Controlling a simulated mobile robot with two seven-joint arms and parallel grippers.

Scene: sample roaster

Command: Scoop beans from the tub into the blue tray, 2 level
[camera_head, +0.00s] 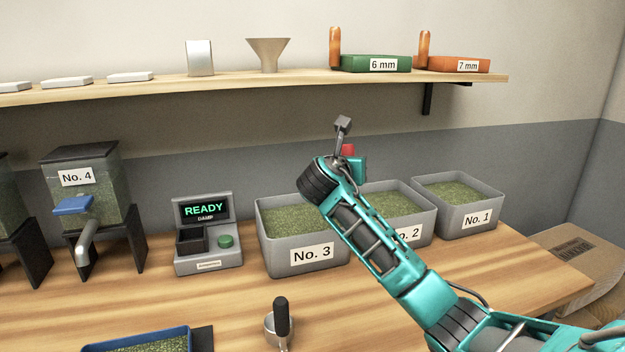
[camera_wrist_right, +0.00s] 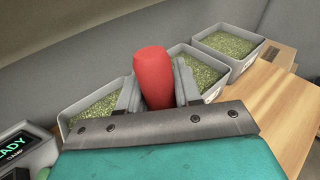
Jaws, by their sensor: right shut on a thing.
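My right gripper (camera_head: 350,160) is above the gap between tubs No. 3 and No. 2 and is mostly hidden behind its own wrist. In the right wrist view its two fingers (camera_wrist_right: 157,95) are shut on a red handle (camera_wrist_right: 153,72). Grey tubs No. 3 (camera_head: 315,270), No. 2 (camera_head: 424,233) and No. 1 (camera_head: 459,228) hold green beans. The blue tray (camera_head: 105,346) is cut off at the bottom edge and has beans in it. My left gripper is out of view.
A black-handled metal cup (camera_head: 281,318) lies on the bench front. A display unit reading READY (camera_head: 207,235) stands left of tub No. 3. Dispenser No. 4 (camera_head: 85,190) is farther left. A shelf (camera_head: 230,84) runs above. A cardboard box (camera_head: 570,262) is at right.

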